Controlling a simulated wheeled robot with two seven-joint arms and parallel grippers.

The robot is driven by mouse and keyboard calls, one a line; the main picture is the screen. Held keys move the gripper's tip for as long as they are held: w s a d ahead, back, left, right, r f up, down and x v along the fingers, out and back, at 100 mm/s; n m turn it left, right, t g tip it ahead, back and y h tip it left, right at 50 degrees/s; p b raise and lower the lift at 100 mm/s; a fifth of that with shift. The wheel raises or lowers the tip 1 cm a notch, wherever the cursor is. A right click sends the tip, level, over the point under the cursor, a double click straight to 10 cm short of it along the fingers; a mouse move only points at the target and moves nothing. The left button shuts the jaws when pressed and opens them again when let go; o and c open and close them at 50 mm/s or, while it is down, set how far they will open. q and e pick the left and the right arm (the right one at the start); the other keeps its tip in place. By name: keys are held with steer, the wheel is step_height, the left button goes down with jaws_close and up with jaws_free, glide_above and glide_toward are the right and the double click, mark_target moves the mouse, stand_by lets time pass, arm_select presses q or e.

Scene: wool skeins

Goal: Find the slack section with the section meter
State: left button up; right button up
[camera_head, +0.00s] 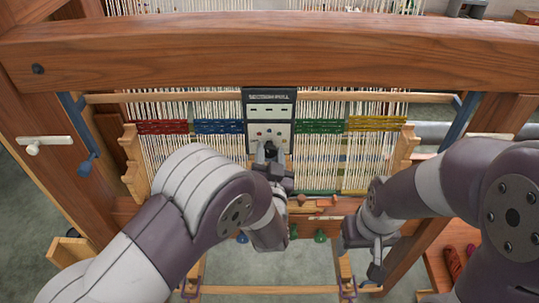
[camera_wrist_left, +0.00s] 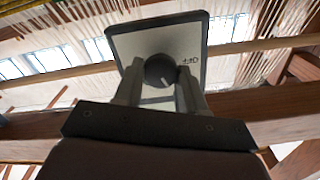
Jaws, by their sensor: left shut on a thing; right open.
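The section meter (camera_head: 269,98), a dark-framed panel with pale fields and a label that seems to read "SECTION PULL", stands upright in front of the warp at the middle. My left gripper (camera_head: 270,154) is at its lower edge. In the left wrist view the fingers are shut on a dark round knob (camera_wrist_left: 160,71) on the meter's pale face (camera_wrist_left: 190,45). Warp sections carry red (camera_head: 160,127), blue (camera_head: 218,127), green (camera_head: 319,126) and yellow (camera_head: 376,123) bands. The meter hides the warp behind it. My right gripper (camera_head: 364,258) is open and empty at the lower right.
A thick wooden loom beam (camera_head: 270,50) crosses above the meter. Wooden side posts (camera_head: 135,165) flank the warp. A blue lever (camera_head: 86,162) and a pale peg (camera_head: 36,146) are at the left. Small coloured knobs (camera_head: 320,236) hang below the warp.

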arm_select(q)
steer(key=shift+m, duration=1.9)
steer(key=o, duration=1)
steer(key=shift+s+d, duration=0.1)
steer(key=shift+s, duration=0.1)
steer(key=s+b, duration=0.4)
steer(key=s, duration=0.8)
steer(key=shift+s, duration=0.15)
